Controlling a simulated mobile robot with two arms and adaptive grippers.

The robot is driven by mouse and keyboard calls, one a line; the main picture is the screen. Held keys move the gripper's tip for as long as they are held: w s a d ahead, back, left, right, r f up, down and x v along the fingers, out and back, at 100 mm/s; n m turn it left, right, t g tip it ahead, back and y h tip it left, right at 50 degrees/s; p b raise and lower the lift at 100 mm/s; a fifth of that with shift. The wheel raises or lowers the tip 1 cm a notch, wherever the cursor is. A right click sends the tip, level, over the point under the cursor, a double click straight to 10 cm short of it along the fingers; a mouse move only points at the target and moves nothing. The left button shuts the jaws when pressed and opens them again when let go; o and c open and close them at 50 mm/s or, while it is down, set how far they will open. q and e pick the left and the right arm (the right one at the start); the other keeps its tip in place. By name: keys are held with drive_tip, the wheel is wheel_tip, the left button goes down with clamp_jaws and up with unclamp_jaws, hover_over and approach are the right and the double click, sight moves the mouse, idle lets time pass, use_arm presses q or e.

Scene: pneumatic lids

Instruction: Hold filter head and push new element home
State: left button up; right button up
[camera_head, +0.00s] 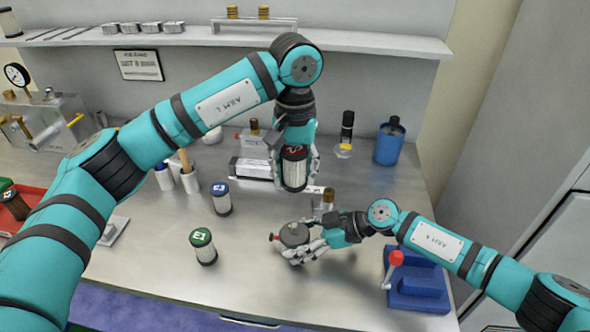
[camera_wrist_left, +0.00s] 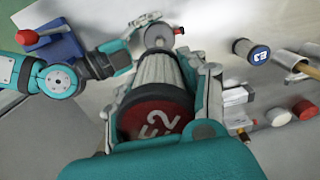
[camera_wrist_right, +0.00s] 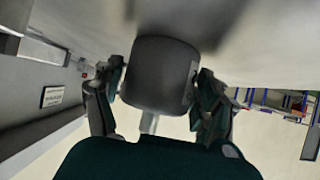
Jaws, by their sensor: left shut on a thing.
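My left gripper (camera_head: 294,180) is shut on a pale pleated element with a dark red cap (camera_head: 293,172), held upright above the bench. In the left wrist view the red cap (camera_wrist_left: 152,122) with a white mark faces the camera, between the fingers. The grey round filter head (camera_head: 294,234), with a small red knob at its left, is in my right gripper (camera_head: 303,246) low over the bench. The right wrist view shows the head (camera_wrist_right: 160,75) between both fingers. The held element is above and behind the head, apart from it. The head's opening is hidden.
A blue-capped element (camera_head: 221,198) and a green-capped element (camera_head: 203,246) stand left of the head. A blue vise with a red handle (camera_head: 417,288) is at right. A red tray (camera_head: 28,212) is at far left.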

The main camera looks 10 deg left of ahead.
drive_tip(key=c, duration=0.7)
drive_tip(key=shift+c, duration=0.2)
use_arm(q)
drive_tip(key=shift+r, duration=0.2)
use_arm(e)
drive_tip(key=shift+f, duration=0.1)
use_arm(q)
drive_tip(key=shift+s, duration=0.1)
use_arm(e)
drive_tip(key=shift+s+d+f, duration=0.1)
drive_tip(key=shift+s+f, duration=0.05)
drive_tip(key=shift+f, duration=0.15)
use_arm(q)
drive_tip(key=shift+f+n, duration=0.5)
drive_tip(key=shift+f, duration=1.05)
drive_tip(key=shift+f+n, duration=0.5)
drive_tip(key=shift+f, duration=1)
